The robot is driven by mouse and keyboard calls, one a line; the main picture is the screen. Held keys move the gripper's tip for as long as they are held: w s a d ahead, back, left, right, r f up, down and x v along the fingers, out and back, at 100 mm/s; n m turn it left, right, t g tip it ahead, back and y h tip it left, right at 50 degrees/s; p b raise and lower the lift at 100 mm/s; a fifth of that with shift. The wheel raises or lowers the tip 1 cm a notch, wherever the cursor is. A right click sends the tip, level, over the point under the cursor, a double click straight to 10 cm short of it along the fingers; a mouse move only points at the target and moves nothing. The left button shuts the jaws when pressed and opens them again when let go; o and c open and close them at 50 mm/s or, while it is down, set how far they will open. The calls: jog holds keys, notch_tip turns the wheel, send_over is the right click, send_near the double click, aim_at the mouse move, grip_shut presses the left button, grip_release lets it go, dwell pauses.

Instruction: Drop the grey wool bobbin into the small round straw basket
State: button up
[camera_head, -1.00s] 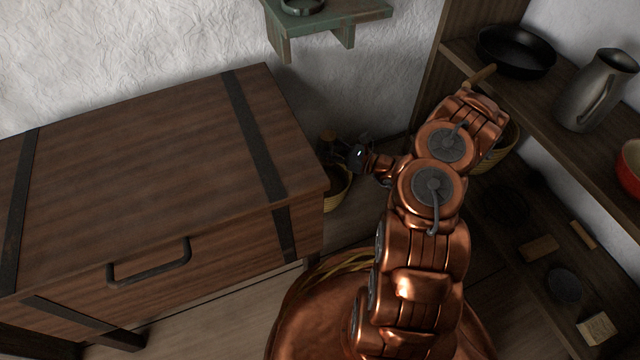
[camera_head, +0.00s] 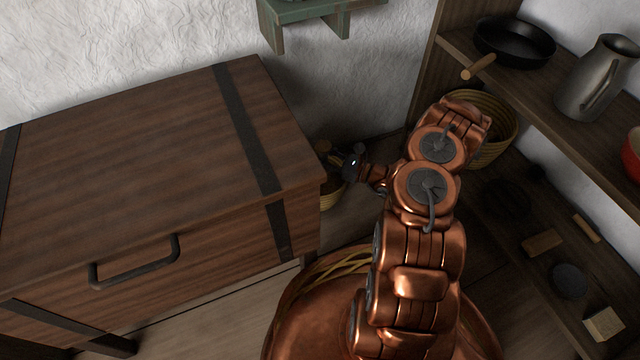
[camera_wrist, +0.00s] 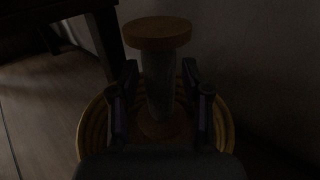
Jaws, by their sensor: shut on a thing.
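The grey wool bobbin (camera_wrist: 159,82) stands about upright between my gripper's fingers in the wrist view, its round wooden end on top. My gripper (camera_wrist: 160,92) is shut on its grey middle. The small round straw basket (camera_wrist: 88,122) is around and below the bobbin in that view. I cannot tell whether the bobbin's lower end touches the basket. In the head view, my gripper (camera_head: 336,162) is over the basket (camera_head: 331,198), which is partly hidden by the chest and gripper. Only the bobbin's wooden end (camera_head: 323,146) shows there.
A dark wooden chest (camera_head: 130,160) stands close left of the basket. The wall is behind. A larger straw basket (camera_head: 492,140) sits right of my arm, below a shelf with a black pan (camera_head: 515,45) and metal jug (camera_head: 597,80). A green shelf (camera_head: 310,15) hangs above.

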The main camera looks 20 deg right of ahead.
jog(key=o, duration=1.3)
jog(key=shift+s+d, duration=0.1)
jog(key=v, duration=1.1)
jog(key=shift+s+d, duration=0.3)
jog(key=shift+r, duration=0.1)
